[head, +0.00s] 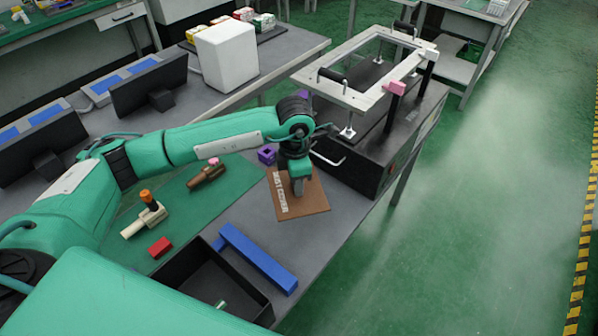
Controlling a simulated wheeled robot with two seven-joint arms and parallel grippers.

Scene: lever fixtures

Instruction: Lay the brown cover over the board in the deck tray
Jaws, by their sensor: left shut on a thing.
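The brown cover (312,203) is a flat panel with white lettering along its left edge. It is level, over the grey table near its right edge, in front of the black fixture. My left gripper (297,188) points down at the cover's upper middle and is shut on it; the fingertips are partly hidden. I cannot tell whether the cover touches the table or is slightly raised. An open black tray (181,267) stands at the lower left with a small pale green cylinder inside. I cannot make out a board. My right gripper is not in view.
The black fixture (345,163) has a front handle and a pale raised frame (345,98) on top. A blue bar (258,258) lies beside the tray. A red block (160,247), a tan-and-orange piece (147,216) and a purple block (267,154) are nearby. The table ends at the right.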

